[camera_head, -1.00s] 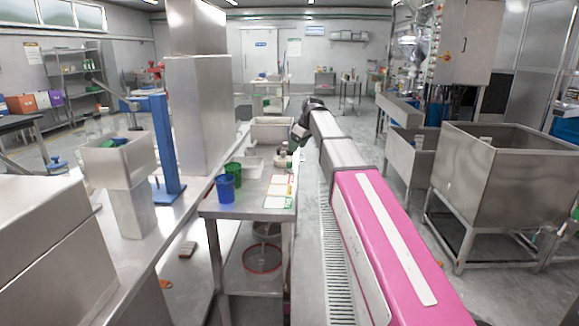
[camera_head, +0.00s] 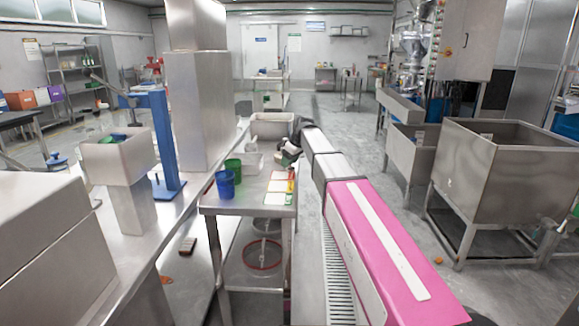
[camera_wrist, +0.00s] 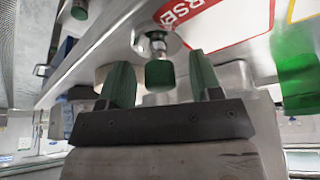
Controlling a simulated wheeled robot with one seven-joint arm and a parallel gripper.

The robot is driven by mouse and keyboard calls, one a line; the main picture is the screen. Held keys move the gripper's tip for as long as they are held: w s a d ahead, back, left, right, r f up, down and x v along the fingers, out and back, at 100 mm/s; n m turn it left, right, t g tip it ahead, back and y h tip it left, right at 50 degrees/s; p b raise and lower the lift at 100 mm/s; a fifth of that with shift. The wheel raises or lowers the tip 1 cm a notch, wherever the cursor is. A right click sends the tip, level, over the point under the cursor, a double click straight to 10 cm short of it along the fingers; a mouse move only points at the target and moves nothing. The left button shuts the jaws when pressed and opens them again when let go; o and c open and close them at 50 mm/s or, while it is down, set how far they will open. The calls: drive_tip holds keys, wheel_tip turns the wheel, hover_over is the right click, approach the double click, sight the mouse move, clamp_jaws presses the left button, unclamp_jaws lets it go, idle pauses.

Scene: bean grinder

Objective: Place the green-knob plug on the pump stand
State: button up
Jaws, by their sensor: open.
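In the wrist view a green-knob plug (camera_wrist: 159,74) with a metal stem and a round base sits between the two green fingers of my gripper (camera_wrist: 158,60). The fingers are apart, with a gap visible on each side of the knob. A second green knob (camera_wrist: 80,10) shows at the upper left of that view. In the head view my gripper (camera_head: 288,154) is at the end of the outstretched arm, over the right far edge of the steel cart (camera_head: 245,202); the plug is too small to make out there. I cannot tell which thing is the pump stand.
A blue cup (camera_head: 225,184) and a green cup (camera_head: 233,167) stand on the cart's left side. Colored labels lie on its right side. A grey bin (camera_head: 272,126) is behind. A blue post (camera_head: 165,145) stands on the left bench.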

drive_tip(key=shift+w+a+f, duration=0.1)
drive_tip(key=shift+a+f, duration=0.05)
drive_tip(key=shift+f, duration=0.2)
drive_tip(key=c, duration=1.1)
drive_tip(key=shift+r, duration=0.15)
